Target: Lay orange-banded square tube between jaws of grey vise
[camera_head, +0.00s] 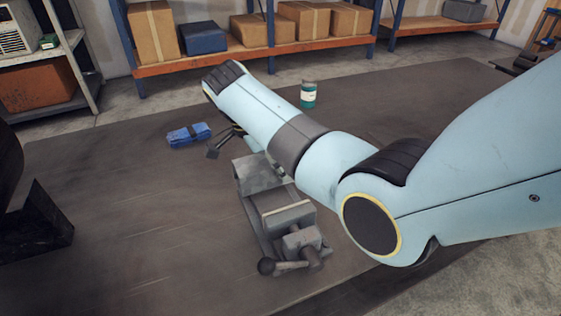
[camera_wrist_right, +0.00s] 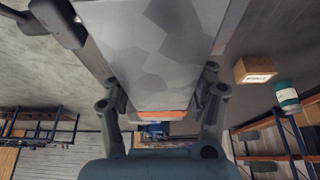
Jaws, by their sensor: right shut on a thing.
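The grey vise (camera_head: 288,217) stands in the middle of the head view, its screw and ball-ended handle toward me. A mottled grey block, seemingly the square tube (camera_head: 258,172), shows over the vise's far part. In the right wrist view the tube (camera_wrist_right: 160,45) fills the upper middle, its orange band (camera_wrist_right: 160,116) near the gripper. My right gripper (camera_wrist_right: 163,92) is shut on the tube, one finger on each side. In the head view my right arm hides most of this gripper and the tube's far side. I cannot tell whether the tube touches the jaws. My left gripper is not identifiable.
A blue folded cloth (camera_head: 190,134) lies left of my right gripper. A green and white can (camera_head: 308,95) stands behind the arm. Shelves with cardboard boxes (camera_head: 153,32) line the back. A dark object (camera_head: 45,225) is at the left edge.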

